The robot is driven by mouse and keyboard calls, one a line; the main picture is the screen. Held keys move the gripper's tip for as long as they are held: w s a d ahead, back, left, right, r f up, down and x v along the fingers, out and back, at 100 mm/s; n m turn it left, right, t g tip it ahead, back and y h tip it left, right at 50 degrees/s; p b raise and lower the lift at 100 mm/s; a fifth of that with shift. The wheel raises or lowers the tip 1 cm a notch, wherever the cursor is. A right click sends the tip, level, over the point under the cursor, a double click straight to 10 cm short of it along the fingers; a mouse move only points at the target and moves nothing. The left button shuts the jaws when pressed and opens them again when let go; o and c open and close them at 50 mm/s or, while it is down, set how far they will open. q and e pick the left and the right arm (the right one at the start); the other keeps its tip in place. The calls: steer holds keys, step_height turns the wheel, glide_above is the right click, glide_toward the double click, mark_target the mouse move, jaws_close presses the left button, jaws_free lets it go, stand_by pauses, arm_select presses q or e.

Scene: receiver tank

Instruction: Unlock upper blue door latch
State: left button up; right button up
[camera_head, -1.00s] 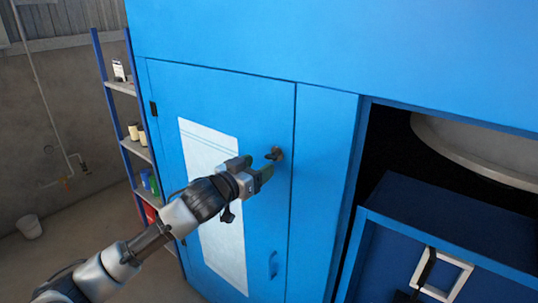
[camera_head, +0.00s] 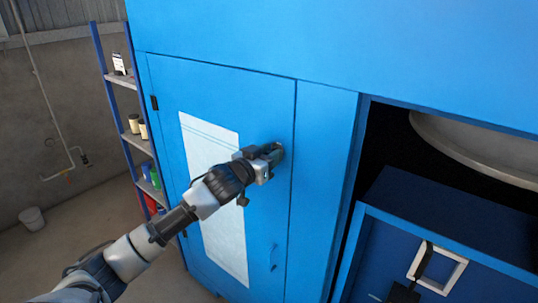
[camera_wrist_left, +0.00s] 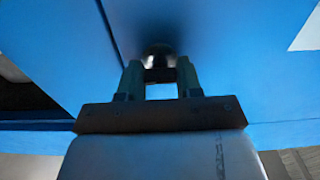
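The upper latch (camera_head: 279,150) is a small dark knob-like fitting near the right edge of the tall blue door (camera_head: 265,110). In the head view my left gripper (camera_head: 272,155) is right at it and covers most of it. In the left wrist view the dark latch (camera_wrist_left: 160,60) lies between the tips of my left gripper (camera_wrist_left: 160,78). The two fingers are apart, one on each side, with a bright gap below the latch. Whether they touch it I cannot tell. My right gripper is not recognisable in either view.
A blue handle (camera_head: 273,258) sits lower on the door, and a white sheet (camera_head: 222,225) is fixed to its middle. To the right is an open dark bay with a dark blue box (camera_head: 460,225) bearing a white square frame (camera_head: 455,270). Shelves (camera_head: 140,143) stand at left.

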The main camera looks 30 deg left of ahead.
arm_select(q)
steer(key=shift+c, duration=0.5)
steer(key=n+p, duration=0.2)
steer(key=n, duration=0.1)
steer(key=shift+r+n+p, duration=0.15)
steer(key=shift+n+p, duration=0.15)
steer(key=shift+n, duration=0.1)
steer(key=n+p, duration=0.3)
steer(key=n, duration=0.2)
steer(key=n+p, duration=0.3)
steer(key=n, duration=0.1)
steer(key=shift+n, duration=0.4)
steer(key=n+p, duration=0.1)
steer(key=n, duration=0.3)
steer(key=shift+p, duration=0.3)
steer(key=shift+n, duration=0.3)
